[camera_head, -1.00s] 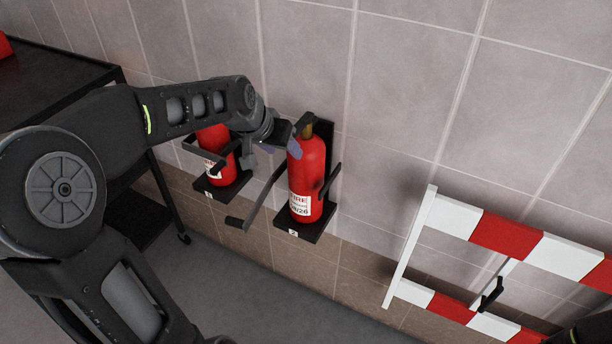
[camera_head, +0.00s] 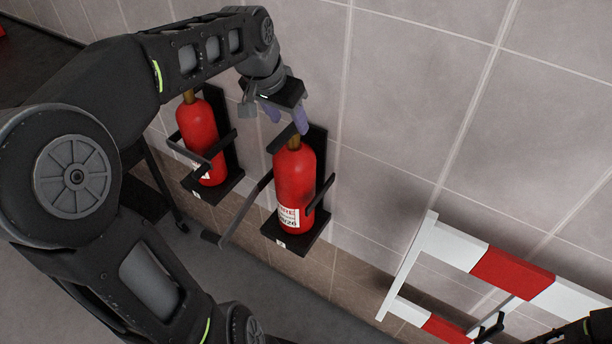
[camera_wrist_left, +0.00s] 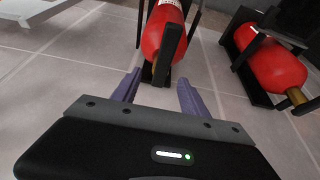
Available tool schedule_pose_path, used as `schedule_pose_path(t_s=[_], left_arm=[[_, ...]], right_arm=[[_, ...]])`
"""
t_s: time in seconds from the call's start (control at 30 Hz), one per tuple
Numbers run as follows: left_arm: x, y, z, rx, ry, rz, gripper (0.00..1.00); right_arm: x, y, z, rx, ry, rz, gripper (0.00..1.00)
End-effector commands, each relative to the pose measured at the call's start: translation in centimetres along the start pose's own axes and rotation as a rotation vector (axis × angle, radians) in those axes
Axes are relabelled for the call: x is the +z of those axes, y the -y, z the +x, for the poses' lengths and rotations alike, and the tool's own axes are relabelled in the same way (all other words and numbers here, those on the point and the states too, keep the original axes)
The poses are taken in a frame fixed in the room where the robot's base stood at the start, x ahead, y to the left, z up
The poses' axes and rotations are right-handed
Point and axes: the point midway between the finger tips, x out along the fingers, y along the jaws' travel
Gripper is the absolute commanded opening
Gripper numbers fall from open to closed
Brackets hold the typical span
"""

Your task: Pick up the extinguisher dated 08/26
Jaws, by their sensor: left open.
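A red extinguisher (camera_head: 296,180) stands upright in a black wall bracket (camera_head: 316,228). Its white label ends in what looks like 26; the rest is too small to read surely. One long bracket arm (camera_head: 243,208) sticks out to the front left. My left gripper (camera_head: 286,117) is open and empty, just above the extinguisher's top and handle. In the left wrist view the open fingers (camera_wrist_left: 158,80) point at this extinguisher (camera_wrist_left: 158,28), whose top shows beyond them behind a black bracket part. A second red extinguisher (camera_head: 197,128) stands in its bracket to the left, also in the wrist view (camera_wrist_left: 272,62).
A red and white barrier (camera_head: 512,274) stands at the lower right, near part of my right arm. A dark table (camera_head: 30,62) is at the far left. The tiled wall (camera_head: 420,100) is close behind the brackets.

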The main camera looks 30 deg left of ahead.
Motion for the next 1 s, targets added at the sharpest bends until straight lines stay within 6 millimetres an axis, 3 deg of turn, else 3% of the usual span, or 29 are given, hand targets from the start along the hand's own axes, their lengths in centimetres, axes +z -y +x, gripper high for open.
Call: schedule_pose_path(t_s=[0.33, 0.6, 1.0], left_arm=[[0.0, 0.0, 0.1, 0.0, 0.001, 0.0, 0.52], [0.0, 0.0, 2.4, 0.001, 0.002, -0.001, 0.52], [-0.1, 0.0, 3.1, 0.002, 0.002, -0.001, 0.52]], right_arm=[[0.1, 0.0, 0.0, 0.0, 0.001, 0.0, 0.36], [0.1, 0.1, -0.4, 0.001, 0.002, 0.001, 0.36], [0.1, 0.2, -0.7, 0.002, 0.003, 0.001, 0.36]])
